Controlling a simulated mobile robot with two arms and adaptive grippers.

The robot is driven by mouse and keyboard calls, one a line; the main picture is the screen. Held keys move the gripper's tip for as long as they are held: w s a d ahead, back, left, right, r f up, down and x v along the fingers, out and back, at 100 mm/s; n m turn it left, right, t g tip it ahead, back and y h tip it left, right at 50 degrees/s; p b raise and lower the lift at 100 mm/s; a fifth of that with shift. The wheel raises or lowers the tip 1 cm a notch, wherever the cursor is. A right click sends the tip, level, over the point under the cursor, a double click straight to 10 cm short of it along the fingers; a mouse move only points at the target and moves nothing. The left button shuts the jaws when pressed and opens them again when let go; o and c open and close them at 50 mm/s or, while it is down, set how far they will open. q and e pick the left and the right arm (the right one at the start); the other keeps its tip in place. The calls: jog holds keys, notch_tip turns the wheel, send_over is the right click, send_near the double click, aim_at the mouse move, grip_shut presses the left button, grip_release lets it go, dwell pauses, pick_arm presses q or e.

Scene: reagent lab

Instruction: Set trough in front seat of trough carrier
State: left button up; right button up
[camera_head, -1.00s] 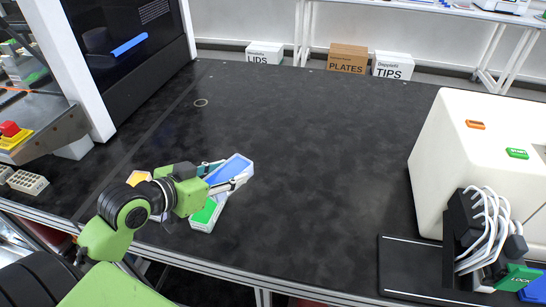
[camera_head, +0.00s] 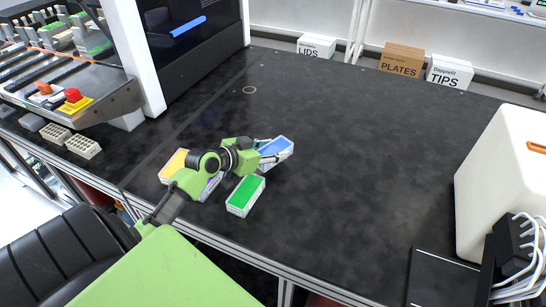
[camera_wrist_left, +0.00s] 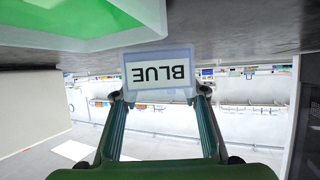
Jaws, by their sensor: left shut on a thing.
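A blue trough (camera_head: 276,151) is in my left gripper (camera_head: 267,154), over the black bench. In the left wrist view my left gripper's fingers (camera_wrist_left: 160,97) close on the trough's end, where an upside-down BLUE label (camera_wrist_left: 158,73) shows. A green trough (camera_head: 245,194) lies on the bench, nearer the front edge; it shows large at the upper left of the wrist view (camera_wrist_left: 60,25). I cannot tell whether the blue trough touches the bench. I cannot make out the trough carrier for sure. My right gripper is not in view.
An orange-yellow trough (camera_head: 172,165) and a purplish one (camera_head: 210,187), partly behind my arm, are also on the bench. A machine deck with a red button (camera_head: 73,96) and racks (camera_head: 83,147) is at left. A white device (camera_head: 505,180) stands at right. The bench middle is clear.

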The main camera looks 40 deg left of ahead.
aim_at(273, 153)
pick_arm(q)
jog(key=shift+w+a+f, duration=0.1)
jog(key=shift+w+f, duration=0.1)
jog(key=shift+f, duration=1.55)
jog(key=shift+f, duration=0.2)
jog(key=o, duration=1.2)
jog(key=shift+r, duration=0.1)
